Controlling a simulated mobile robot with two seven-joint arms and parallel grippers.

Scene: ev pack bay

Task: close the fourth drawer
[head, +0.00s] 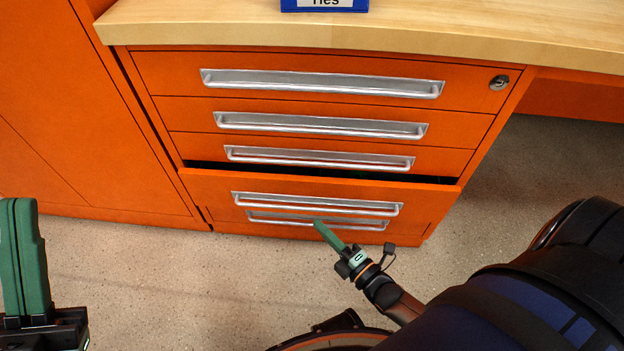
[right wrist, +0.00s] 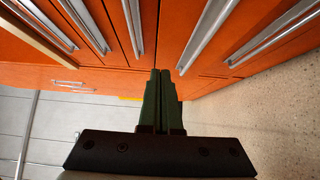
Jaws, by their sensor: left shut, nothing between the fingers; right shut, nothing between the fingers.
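The fourth drawer (head: 205,187) of the orange cabinet stands slightly open in the head view, with a dark gap along its top edge. Its silver bar handle (head: 317,204) runs across the front. My right gripper (head: 318,224) is shut and empty, with its green fingertips just below that handle in the picture; I cannot tell if they touch the drawer. In the right wrist view the shut green fingers (right wrist: 166,72) point toward the orange drawer fronts. My left gripper (head: 18,203) is shut and empty at the far left, away from the drawer.
Three drawers above, with the top handle (head: 322,83), sit flush, and a lock (head: 499,83) is at the top right. Another handle (head: 268,217) shows below the fourth one. A wooden worktop (head: 440,37) holds a blue bin (head: 325,7). The speckled floor (head: 150,270) in front is clear.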

